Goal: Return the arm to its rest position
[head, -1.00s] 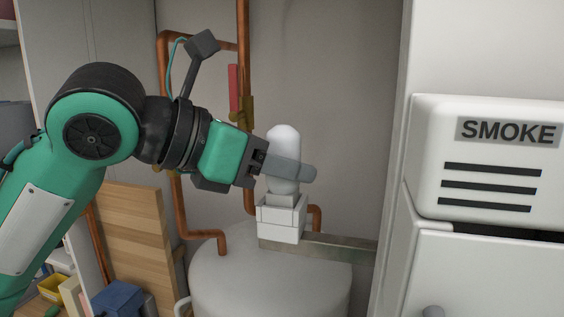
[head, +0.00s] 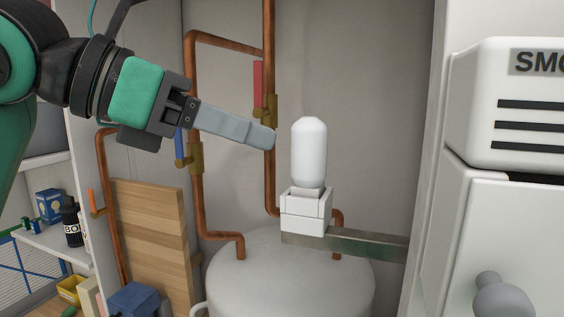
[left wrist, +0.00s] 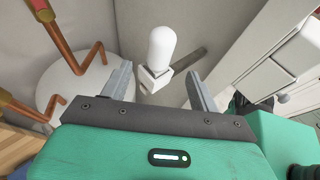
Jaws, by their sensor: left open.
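My left gripper (head: 268,138) is in the head view at upper left, its grey fingers pointing right towards the white bottle-shaped item (head: 309,152). A clear gap lies between the fingertips and that item. In the left wrist view the two fingers (left wrist: 160,82) are spread apart with nothing between them, and the white item (left wrist: 161,46) stands beyond them. The white item is upright in a square white holder (head: 305,212) on a metal bracket. My right gripper is not in the head view.
A grey rounded tank (head: 290,275) stands below the bracket (head: 365,243). Copper pipes (head: 196,215) with valve handles run up the back wall. A white cabinet with a vented box (head: 520,110) is at right. Wooden boards (head: 152,240) and a shelf with a black bottle (head: 72,226) are at left.

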